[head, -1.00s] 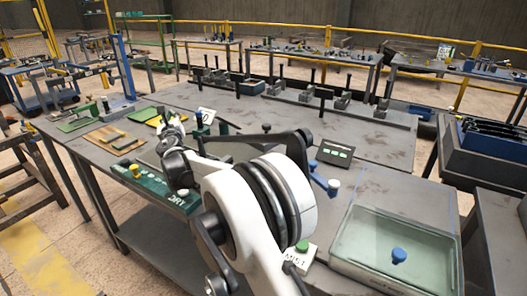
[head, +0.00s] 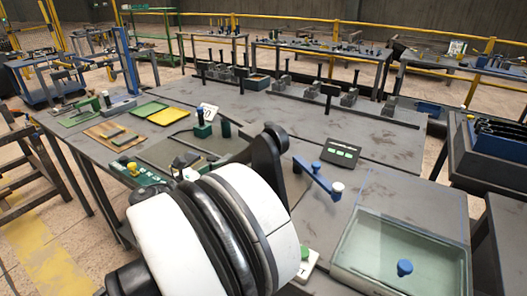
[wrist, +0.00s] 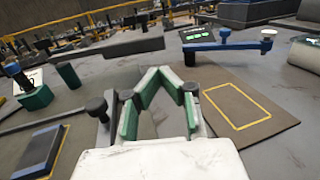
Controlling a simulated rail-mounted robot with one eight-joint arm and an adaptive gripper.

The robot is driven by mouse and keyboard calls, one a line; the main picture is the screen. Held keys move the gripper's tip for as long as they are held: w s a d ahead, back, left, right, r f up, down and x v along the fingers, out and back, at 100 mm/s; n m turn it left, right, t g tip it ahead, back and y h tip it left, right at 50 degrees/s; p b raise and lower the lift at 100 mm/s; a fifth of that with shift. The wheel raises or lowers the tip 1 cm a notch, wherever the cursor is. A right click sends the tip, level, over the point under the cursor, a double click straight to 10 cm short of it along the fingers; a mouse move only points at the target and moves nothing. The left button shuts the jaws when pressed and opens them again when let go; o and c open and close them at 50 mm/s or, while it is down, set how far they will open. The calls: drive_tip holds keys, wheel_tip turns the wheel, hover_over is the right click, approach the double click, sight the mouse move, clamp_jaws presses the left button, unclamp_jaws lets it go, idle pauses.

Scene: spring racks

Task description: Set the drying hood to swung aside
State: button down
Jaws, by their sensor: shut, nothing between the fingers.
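I cannot tell for certain which part is the drying hood. A green post with a blue knob (head: 203,122) stands mid-bench in the head view; it also shows at the left of the wrist view (wrist: 33,92). A blue lever with a pale knob (head: 320,178) lies to its right, and shows at the top of the wrist view (wrist: 230,42). A clear box with a blue knob (head: 372,232) sits at the right front. My gripper (wrist: 160,85), with green pads, is shut and empty over the bench, apart from these. My arm hides part of the bench in the head view.
A dark mat with a yellow outline (wrist: 250,105) lies right of my gripper. A small dark panel with green lights (head: 340,151) sits behind the lever. A green-button box (head: 305,262) is left of the clear box. Racks (head: 300,92) line the back edge.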

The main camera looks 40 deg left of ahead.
sight(263, 147)
drive_tip(key=w, duration=0.4)
drive_tip(key=w+d, duration=0.1)
drive_tip(key=w, duration=0.4)
drive_tip(key=w+d, duration=0.1)
drive_tip(key=w, duration=0.3)
drive_tip(key=shift+w+d, duration=0.25)
